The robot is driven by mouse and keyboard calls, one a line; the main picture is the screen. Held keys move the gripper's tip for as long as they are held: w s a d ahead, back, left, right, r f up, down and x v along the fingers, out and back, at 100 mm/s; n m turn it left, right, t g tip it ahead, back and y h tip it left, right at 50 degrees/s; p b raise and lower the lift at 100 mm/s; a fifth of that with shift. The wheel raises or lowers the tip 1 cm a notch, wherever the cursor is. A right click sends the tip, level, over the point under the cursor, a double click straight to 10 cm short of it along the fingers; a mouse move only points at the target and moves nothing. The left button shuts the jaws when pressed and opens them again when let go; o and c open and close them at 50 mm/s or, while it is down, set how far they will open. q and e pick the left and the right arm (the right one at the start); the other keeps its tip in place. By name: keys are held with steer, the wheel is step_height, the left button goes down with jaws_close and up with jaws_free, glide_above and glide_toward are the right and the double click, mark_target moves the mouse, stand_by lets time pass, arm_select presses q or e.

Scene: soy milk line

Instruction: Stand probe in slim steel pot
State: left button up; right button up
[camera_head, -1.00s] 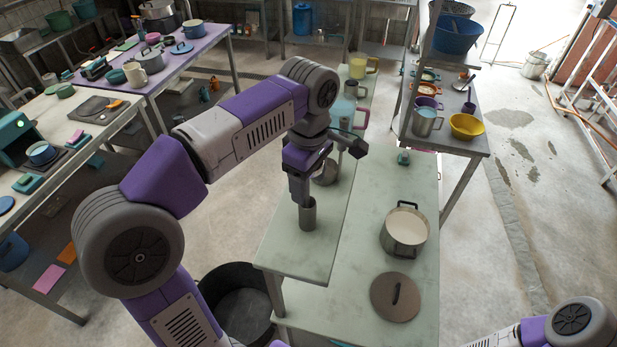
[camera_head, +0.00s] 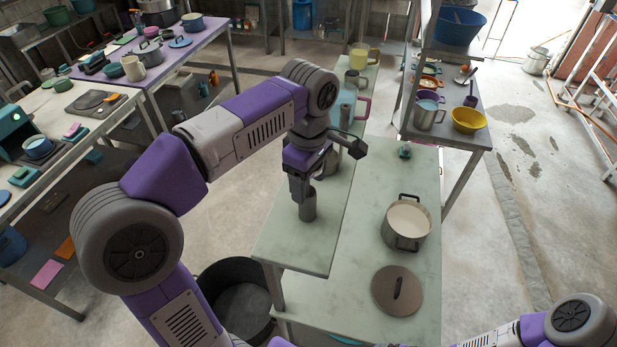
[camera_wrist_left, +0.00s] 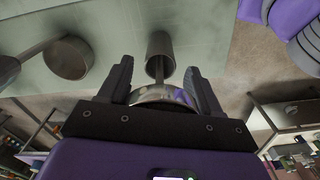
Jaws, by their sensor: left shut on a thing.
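The slim steel pot (camera_head: 308,207) is a narrow upright cylinder on the pale green table. It also shows in the left wrist view (camera_wrist_left: 160,43), with its dark mouth facing the camera. My left gripper (camera_head: 300,196) is right over the pot and overlaps its rim in the head view. In the left wrist view, my left gripper (camera_wrist_left: 160,80) is shut on the probe (camera_wrist_left: 161,95), a round shiny steel head with a thin stem. The stem points at the pot's mouth and its end appears within it; the depth is hard to tell. My right gripper is out of view.
A two-handled pot (camera_head: 406,224) of white liquid and a brown lid (camera_head: 397,290) are to the right. A steel pan (camera_wrist_left: 70,58) lies beside the slim pot in the wrist view. A large dark tub (camera_head: 240,300) stands on the floor. The table's front end is clear.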

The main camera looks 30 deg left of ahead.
arm_select(q)
steer(key=o, duration=1.1)
steer(key=shift+r, duration=0.1)
step_height(320, 180, up, 7)
steer(key=shift+r+p, duration=0.15)
steer(key=shift+p, duration=0.7)
